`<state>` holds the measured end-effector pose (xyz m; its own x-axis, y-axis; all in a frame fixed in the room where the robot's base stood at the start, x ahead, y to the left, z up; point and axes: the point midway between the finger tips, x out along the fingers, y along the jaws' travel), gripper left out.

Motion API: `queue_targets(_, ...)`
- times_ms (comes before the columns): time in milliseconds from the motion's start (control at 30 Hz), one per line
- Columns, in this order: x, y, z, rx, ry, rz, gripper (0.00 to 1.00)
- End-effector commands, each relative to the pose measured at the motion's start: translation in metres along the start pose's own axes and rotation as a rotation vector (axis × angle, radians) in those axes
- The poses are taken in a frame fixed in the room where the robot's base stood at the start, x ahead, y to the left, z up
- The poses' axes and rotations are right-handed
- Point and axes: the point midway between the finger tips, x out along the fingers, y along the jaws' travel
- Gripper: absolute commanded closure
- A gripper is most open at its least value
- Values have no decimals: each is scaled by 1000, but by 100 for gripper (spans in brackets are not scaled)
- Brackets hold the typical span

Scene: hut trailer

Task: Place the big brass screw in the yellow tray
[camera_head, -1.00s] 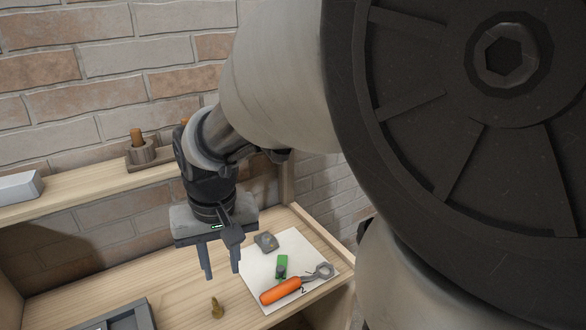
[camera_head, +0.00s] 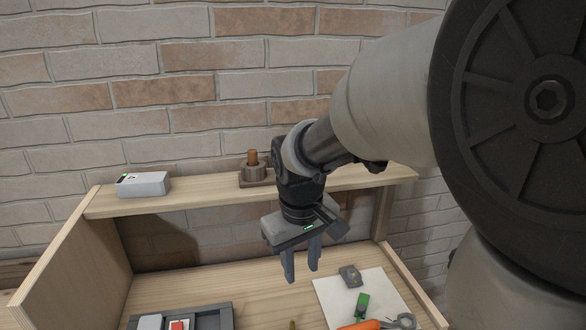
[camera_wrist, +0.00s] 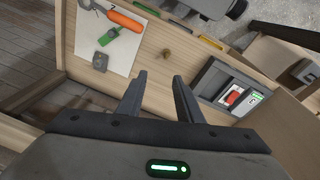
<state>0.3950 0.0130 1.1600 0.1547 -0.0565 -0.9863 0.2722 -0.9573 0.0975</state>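A small brass screw (camera_head: 292,324) lies on the wooden worktop, cut off by the bottom edge of the head view. In the wrist view the brass screw (camera_wrist: 166,53) shows whole but small, beyond my fingertips. My gripper (camera_head: 302,274) hangs above the worktop with its fingers apart and nothing between them; the open fingers (camera_wrist: 159,77) also show in the wrist view. A narrow yellow strip (camera_wrist: 210,43) shows at the bench's front edge in the wrist view; I cannot tell whether it is the yellow tray. No yellow tray shows in the head view.
A white sheet (camera_head: 340,300) carries a grey block (camera_head: 350,276), a green piece (camera_head: 362,305) and an orange-handled tool (camera_head: 362,326). A dark grey tray (camera_head: 226,318) with small items stands left. A shelf (camera_head: 210,200) and side panel (camera_head: 75,265) bound the worktop.

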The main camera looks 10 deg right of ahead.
Motion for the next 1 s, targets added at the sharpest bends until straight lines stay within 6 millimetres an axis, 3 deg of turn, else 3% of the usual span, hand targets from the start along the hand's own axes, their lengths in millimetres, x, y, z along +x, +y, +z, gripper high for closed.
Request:
queue_targets(100, 34, -3, -18, -57, -74, -51, 67)
queue_targets(300, 65, -10, -30, -104, -118, -98, 67)
queue_targets(467, 85, -12, -29, -110, -126, -105, 67)
queue_targets(800, 157, -19, -18, -110, -129, -106, 67)
queue_targets(1000, 184, -21, -15, -110, -125, -104, 67)
